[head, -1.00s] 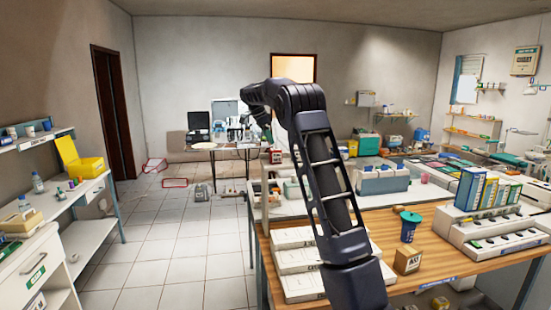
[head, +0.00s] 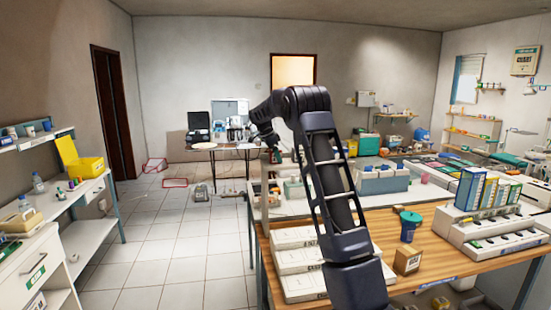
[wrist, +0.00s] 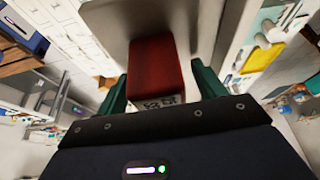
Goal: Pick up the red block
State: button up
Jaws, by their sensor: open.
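The red block (wrist: 155,65) shows in the wrist view, on or over a grey-beige surface (wrist: 115,22). It sits between the two dark green fingers of my gripper (wrist: 160,78), which is open. The fingers stand to the left and right of the block, with a visible gap at least on the right. I cannot tell how deep the block is between them. In the head view my gripper (head: 273,154) is low at the far left end of the long bench, and the block cannot be made out clearly there.
The wooden bench (head: 440,262) holds white boxes (head: 295,260), a teal-lidded cup (head: 410,226), a small brown box (head: 407,261) and racks of blue boxes (head: 470,188). A blue-grey container (head: 383,180) stands close to my arm.

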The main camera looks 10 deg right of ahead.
jog(key=shift+d+f, duration=0.1)
jog(key=shift+f, duration=0.25)
jog(key=c, duration=1.1)
jog(key=shift+r, duration=0.15)
